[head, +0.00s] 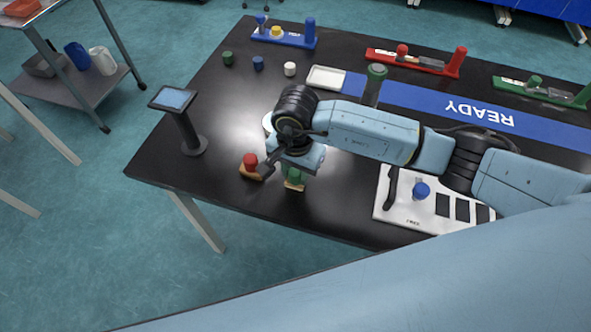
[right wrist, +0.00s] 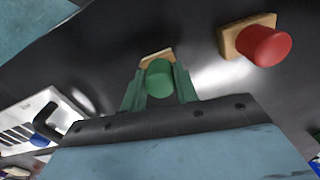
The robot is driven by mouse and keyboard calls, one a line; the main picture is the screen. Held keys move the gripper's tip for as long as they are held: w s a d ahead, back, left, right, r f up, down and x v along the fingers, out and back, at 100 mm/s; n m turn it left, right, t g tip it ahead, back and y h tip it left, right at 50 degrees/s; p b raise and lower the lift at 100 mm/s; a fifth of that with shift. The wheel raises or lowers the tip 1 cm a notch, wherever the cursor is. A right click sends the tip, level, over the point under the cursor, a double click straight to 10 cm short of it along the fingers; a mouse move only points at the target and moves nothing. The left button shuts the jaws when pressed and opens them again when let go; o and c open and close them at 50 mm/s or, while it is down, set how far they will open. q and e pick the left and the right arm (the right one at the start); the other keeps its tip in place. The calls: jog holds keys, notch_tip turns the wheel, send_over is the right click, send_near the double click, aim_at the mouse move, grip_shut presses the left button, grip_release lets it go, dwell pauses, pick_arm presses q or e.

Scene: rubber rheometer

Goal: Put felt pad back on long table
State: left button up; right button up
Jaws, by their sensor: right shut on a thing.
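My right gripper (right wrist: 159,85) is shut on the green knob (right wrist: 159,78) of a small pad with a tan base (right wrist: 157,56). In the head view, this green-knobbed pad (head: 294,178) is under the gripper, near the front edge of the long black table (head: 240,105). I cannot tell whether its base touches the tabletop. A similar pad with a red knob (head: 250,161) stands on the table just left of it; it also shows in the right wrist view (right wrist: 262,45). My left gripper is not in view.
A tablet on a stand (head: 175,100) is at the table's left end. A white board with a blue knob (head: 421,190) lies to the right. A blue READY strip (head: 430,102), small cylinders (head: 258,63) and coloured fixtures (head: 415,60) are farther back. The front left tabletop has free room.

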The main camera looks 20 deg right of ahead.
aim_at(296, 171)
jog(key=shift+f, duration=0.15)
jog(key=o, duration=0.9)
jog(key=shift+r, duration=0.2)
notch_tip(296, 171, up, 12)
